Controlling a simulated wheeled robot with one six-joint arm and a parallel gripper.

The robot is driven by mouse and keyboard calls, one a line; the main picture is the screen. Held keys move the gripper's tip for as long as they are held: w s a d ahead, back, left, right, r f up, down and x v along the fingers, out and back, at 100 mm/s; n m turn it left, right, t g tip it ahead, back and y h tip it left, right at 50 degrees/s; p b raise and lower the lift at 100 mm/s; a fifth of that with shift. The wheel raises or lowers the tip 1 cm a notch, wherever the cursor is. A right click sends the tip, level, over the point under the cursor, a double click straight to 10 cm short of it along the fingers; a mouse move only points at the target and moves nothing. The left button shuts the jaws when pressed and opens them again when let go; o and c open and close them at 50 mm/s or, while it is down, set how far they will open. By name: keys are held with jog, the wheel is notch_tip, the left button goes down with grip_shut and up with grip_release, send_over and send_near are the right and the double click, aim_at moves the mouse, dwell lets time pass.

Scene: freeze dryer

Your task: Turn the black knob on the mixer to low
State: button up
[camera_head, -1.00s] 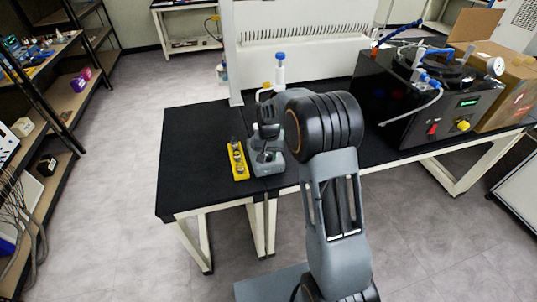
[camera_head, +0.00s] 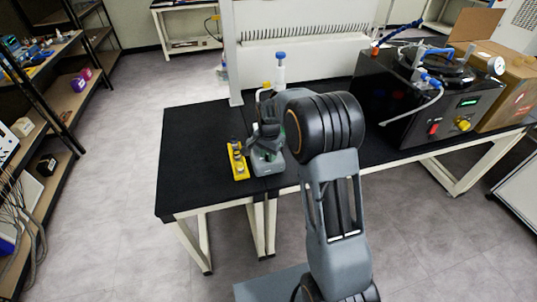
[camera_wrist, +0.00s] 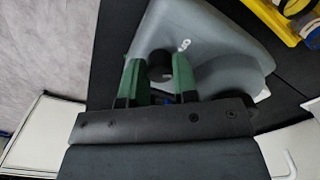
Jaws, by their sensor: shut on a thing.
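The mixer (camera_head: 268,168) is a small grey unit near the front edge of the black bench, partly hidden behind my arm in the head view. Its sloped grey body (camera_wrist: 220,45) fills the upper middle of the wrist view. The black knob (camera_wrist: 160,66) sticks out from the mixer's face, beside a small white marking. My gripper (camera_wrist: 160,72) has its green fingers on both sides of the knob and is shut on it. The knob's setting cannot be read. In the head view my gripper (camera_head: 268,145) is at the mixer, and the knob is hidden.
A yellow rack (camera_head: 238,164) with small items stands just left of the mixer. A blue-capped bottle (camera_head: 279,72) is behind it. A black freeze dryer (camera_head: 430,100) stands at the right. The bench's left part (camera_head: 190,145) is clear.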

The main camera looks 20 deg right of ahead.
jog(key=m, duration=0.5)
jog(key=shift+m, duration=0.3)
dwell(0.5)
jog(key=o, duration=0.9)
jog(key=shift+o, duration=0.2)
notch_tip(320, 180, up, 14)
jog(key=shift+f, duration=0.1)
dwell(0.3)
